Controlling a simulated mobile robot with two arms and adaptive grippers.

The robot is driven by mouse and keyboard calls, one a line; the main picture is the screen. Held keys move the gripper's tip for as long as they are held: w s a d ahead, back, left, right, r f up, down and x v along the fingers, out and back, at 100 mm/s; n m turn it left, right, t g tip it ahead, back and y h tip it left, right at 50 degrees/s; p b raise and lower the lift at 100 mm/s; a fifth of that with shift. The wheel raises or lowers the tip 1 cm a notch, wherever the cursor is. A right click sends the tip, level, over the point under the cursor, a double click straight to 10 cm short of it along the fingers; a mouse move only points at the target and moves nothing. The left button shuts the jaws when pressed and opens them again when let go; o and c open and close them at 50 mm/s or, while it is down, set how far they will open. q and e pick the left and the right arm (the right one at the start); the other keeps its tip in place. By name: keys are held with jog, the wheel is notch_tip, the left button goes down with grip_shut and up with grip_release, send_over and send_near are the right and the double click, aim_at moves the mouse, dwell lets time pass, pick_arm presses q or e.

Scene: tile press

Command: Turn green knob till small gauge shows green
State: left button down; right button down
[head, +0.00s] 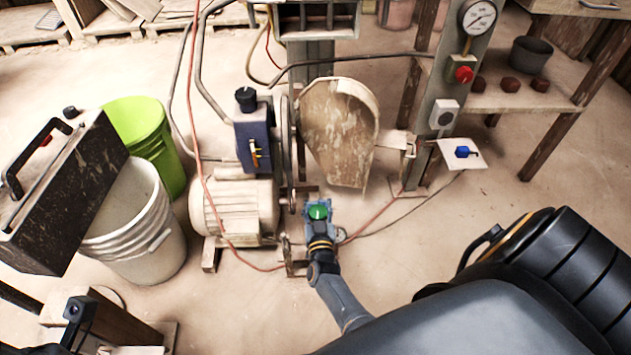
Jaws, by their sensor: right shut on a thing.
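The green knob (318,212) shows low in the middle of the head view, close to the floor beside the beige motor. My right gripper (319,222) reaches it from below in the picture and is shut on it. The fingers and the knob's mount are small and partly hidden by each other. A round white dial gauge (479,17) with a dark needle is on the grey post at the upper right. I cannot make out a green zone or the exact reading. My left gripper is not in view.
The beige motor (232,208) and a flywheel guard (338,130) stand just behind the knob. A red knob (463,74) is on the post. A white bucket (140,235), a green bucket (145,140) and a dark toolbox (70,190) are left. Cables cross the floor.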

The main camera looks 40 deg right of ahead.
jog(key=shift+s+f+h, duration=0.2)
jog(key=shift+h, duration=0.1)
jog(key=c, duration=1)
grip_release()
jog(key=shift+r, duration=0.1)
jog(key=shift+w+r, duration=0.15)
